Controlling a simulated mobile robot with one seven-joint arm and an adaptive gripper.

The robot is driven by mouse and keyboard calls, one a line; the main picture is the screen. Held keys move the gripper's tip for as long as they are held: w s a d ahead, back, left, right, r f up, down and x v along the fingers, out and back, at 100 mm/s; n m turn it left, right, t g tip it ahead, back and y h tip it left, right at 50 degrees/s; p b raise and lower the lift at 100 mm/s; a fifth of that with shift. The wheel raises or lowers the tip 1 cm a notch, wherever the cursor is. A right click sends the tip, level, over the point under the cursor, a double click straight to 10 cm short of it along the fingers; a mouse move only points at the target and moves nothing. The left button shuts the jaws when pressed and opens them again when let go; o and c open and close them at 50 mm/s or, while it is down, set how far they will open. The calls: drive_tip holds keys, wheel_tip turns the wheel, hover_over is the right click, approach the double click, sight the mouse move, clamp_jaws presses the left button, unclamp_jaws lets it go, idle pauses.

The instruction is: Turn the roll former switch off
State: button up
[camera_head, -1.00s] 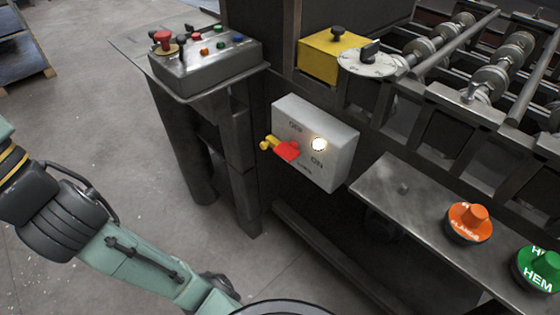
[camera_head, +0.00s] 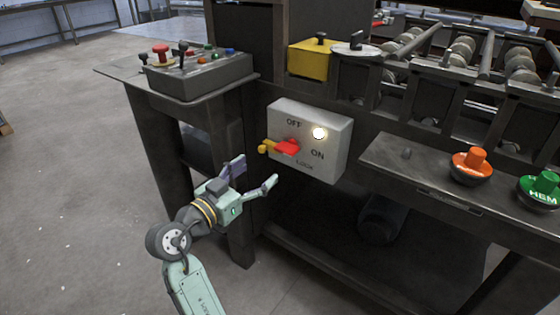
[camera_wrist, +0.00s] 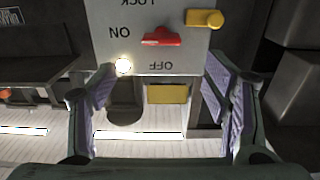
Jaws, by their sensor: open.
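The roll former switch is a grey box (camera_head: 325,155) on the machine's front, marked OFF, ON and LOCK. Its red lever (camera_head: 287,147) points sideways to the left, with a yellow piece (camera_head: 266,147) at its left end. A round lamp (camera_head: 319,133) on the box glows. My gripper (camera_head: 254,174) is open and empty, in front of the box and a little below left of the lever. In the wrist view, upside down, the red lever (camera_wrist: 162,38) and yellow piece (camera_wrist: 204,18) show beyond the fingers (camera_wrist: 162,110), apart from them.
A control box (camera_head: 200,75) with several buttons stands on a shelf at upper left. A ledge at right holds an orange FLANGE knob (camera_head: 471,166) and a green HEM knob (camera_head: 540,190). Rollers and a yellow block (camera_head: 310,62) are above. The floor at left is clear.

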sight(282, 151)
drive_tip(key=p+x, duration=0.1)
drive_tip(key=x, duration=0.9)
drive_tip(key=shift+w+p, duration=0.25)
drive_tip(key=shift+p, duration=0.15)
drive_tip(key=c, duration=1.2)
drive_tip(key=shift+o, duration=0.2)
